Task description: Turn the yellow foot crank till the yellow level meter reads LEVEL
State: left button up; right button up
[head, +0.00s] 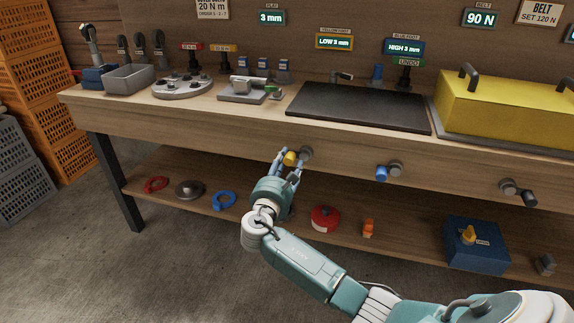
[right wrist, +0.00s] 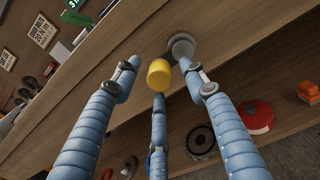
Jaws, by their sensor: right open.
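The yellow foot crank (head: 290,158) sits on the bench's front edge, its yellow knob standing out from a grey hub (head: 306,153). It also shows in the right wrist view (right wrist: 158,74), between my fingers. The yellow-framed level meter (head: 334,41) on the back wall reads LOW 3 mm. My right gripper (head: 286,163) is open at the yellow knob, its blue fingers spread around it; in the right wrist view (right wrist: 158,88) gaps show between fingers and knob. My left gripper is not in view.
A blue crank (head: 382,173) and a dark crank (head: 526,197) are farther right on the same front edge. The lower shelf (head: 150,200) holds rings, a red round item (head: 324,218) and a blue box (head: 476,250).

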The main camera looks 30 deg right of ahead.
grip_shut()
jog(key=shift+a+r+m, duration=0.1)
jog(key=shift+m, duration=0.3)
dwell(0.4)
